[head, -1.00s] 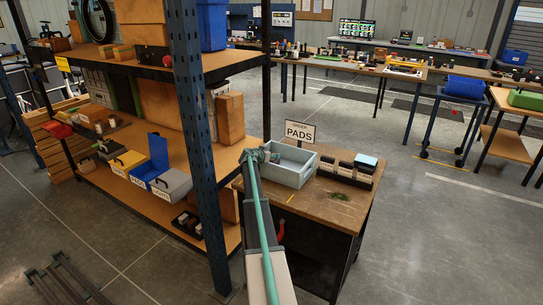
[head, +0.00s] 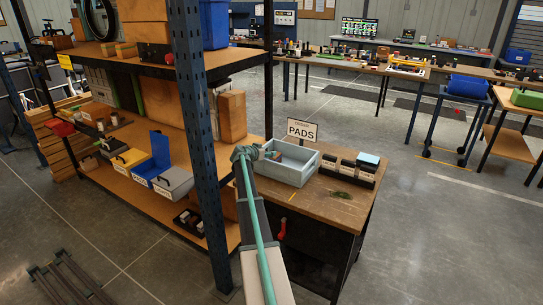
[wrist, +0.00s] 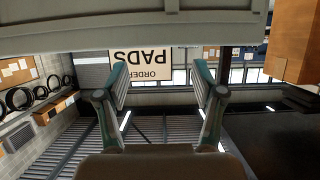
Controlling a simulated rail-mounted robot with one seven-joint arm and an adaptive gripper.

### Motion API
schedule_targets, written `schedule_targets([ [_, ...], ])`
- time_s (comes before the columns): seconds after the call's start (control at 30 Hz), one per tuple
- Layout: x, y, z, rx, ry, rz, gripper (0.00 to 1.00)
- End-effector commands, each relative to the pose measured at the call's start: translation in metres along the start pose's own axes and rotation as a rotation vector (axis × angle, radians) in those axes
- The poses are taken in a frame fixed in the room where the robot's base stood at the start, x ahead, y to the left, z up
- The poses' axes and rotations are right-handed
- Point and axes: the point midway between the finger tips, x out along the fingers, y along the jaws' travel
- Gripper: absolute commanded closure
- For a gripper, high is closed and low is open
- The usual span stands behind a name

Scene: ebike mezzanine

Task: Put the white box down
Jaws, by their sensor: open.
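My gripper (head: 258,153) is at the left rim of the pale grey bin (head: 291,173) on the wooden bench, beneath the ORDER PADS sign (head: 302,130). In the wrist view my gripper (wrist: 160,92) has its two teal fingers apart, with nothing between them. A pale grey edge, probably the bin, crosses the top of that view, and the sign (wrist: 140,63) shows upside down behind the fingers. I cannot make out a separate white box for certain in either view. Something small and orange shows inside the bin by the fingers; the bin's floor is partly hidden.
A black rack of small white-labelled boxes (head: 346,171) stands right of the bin, with a light-blue item (head: 369,158) on it. A blue upright post (head: 200,140) and shelves stand close on the left. The bench front (head: 320,205) is mostly bare.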

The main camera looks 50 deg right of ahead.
Motion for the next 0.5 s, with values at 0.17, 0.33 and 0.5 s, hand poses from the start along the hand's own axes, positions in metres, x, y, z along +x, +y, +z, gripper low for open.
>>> schedule_targets([
  [0.17,-0.031,0.001,0.002,0.001,0.000,-0.001,0.32],
  [0.33,-0.045,0.000,0.001,0.000,0.000,-0.001,0.32],
  [0.5,-0.048,-0.001,0.000,0.000,0.000,0.000,0.32],
])
